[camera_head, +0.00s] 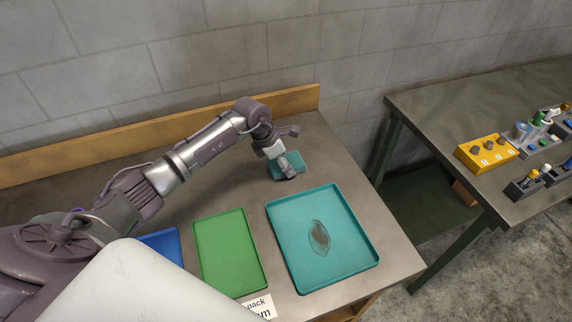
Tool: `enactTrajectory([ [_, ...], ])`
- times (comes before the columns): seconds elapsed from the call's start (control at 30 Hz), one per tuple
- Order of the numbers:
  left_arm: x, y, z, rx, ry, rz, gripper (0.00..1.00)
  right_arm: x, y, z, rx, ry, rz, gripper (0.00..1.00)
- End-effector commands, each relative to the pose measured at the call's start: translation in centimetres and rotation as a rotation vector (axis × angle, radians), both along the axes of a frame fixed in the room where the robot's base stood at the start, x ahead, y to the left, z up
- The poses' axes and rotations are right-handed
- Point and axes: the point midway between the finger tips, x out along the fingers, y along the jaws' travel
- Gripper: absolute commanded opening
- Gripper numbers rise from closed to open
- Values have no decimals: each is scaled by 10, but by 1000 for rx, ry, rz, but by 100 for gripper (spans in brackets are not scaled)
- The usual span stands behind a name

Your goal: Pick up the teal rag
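The teal rag (298,161) lies on the grey workbench behind the teal tray, near the wooden back board. My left gripper (287,169) points down over the rag and covers its middle. The gripper appears to touch the rag, but I cannot tell whether its fingers are open or closed on it. The rag looks flat, with its edges showing on both sides of the gripper. My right gripper is not in view.
A teal tray (290,240) with a dark stain, a green tray (230,250) and a blue tray (163,243) stand along the bench front. A wooden back board (90,143) edges the wall. A second table (430,110) at right holds a yellow block (487,152).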

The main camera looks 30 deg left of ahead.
Motion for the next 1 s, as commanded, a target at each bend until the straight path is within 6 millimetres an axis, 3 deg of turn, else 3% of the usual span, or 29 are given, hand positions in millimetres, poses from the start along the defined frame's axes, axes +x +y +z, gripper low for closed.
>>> enactTrajectory([
  [0.4,1,0,9,0,-4,0,41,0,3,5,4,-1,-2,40],
  [0.6,1,1,46,3,-8,-2,41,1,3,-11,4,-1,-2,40],
  [1.0,-12,-85,95,-1,-4,-5,41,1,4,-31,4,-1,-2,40],
])
